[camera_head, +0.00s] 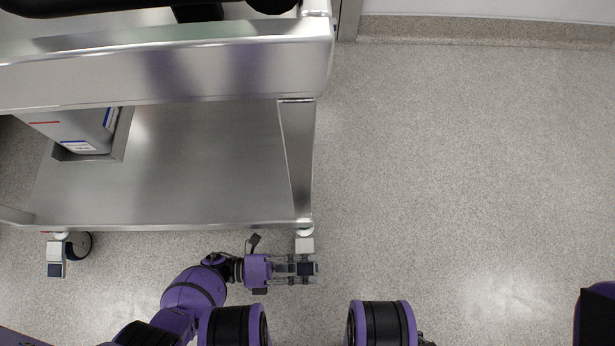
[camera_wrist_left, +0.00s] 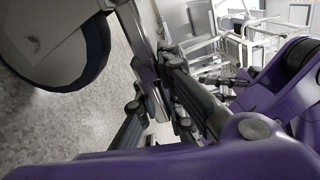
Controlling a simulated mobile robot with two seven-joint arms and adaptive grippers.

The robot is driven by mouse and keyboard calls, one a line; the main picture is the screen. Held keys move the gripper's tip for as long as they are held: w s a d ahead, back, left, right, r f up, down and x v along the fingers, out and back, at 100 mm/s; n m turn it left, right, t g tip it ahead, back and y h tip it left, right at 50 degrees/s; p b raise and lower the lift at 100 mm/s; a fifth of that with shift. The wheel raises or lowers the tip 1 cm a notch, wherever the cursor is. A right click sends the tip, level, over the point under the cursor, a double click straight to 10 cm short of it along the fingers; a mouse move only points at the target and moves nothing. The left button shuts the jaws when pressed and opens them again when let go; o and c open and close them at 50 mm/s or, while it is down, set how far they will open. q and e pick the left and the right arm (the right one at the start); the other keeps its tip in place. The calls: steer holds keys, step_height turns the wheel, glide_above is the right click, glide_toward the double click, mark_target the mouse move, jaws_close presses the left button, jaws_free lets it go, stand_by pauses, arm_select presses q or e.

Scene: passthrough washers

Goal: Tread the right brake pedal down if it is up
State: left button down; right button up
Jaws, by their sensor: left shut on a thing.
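The steel cart's right caster sits under its front right leg, with a pale block (camera_head: 304,245) and the dark-topped right brake pedal (camera_head: 307,269) in front of it. My left gripper (camera_head: 303,269) reaches in from the left at floor level, its two fingers on either side of the pedal and shut on it. In the left wrist view, the fingers (camera_wrist_left: 158,112) close around a pale part that they mostly hide. A big dark wheel (camera_wrist_left: 62,42) fills the upper left there. I cannot tell whether the pedal is up or down. My right gripper is not in view.
The cart's lower shelf (camera_head: 210,165) is just beyond my left arm and holds a grey bin (camera_head: 120,140) with boxes. The left caster's pedal (camera_head: 55,269) stands at the far left. The speckled floor (camera_head: 460,170) to the right is clear.

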arm_select(q)
steer(key=shift+s+a+f, duration=0.3)
steer(key=shift+f, duration=0.1)
steer(key=c, duration=2)
jaws_free()
steer(key=shift+w+d+r, duration=0.1)
steer(key=shift+w, duration=0.05)
steer(key=a, duration=1.2)
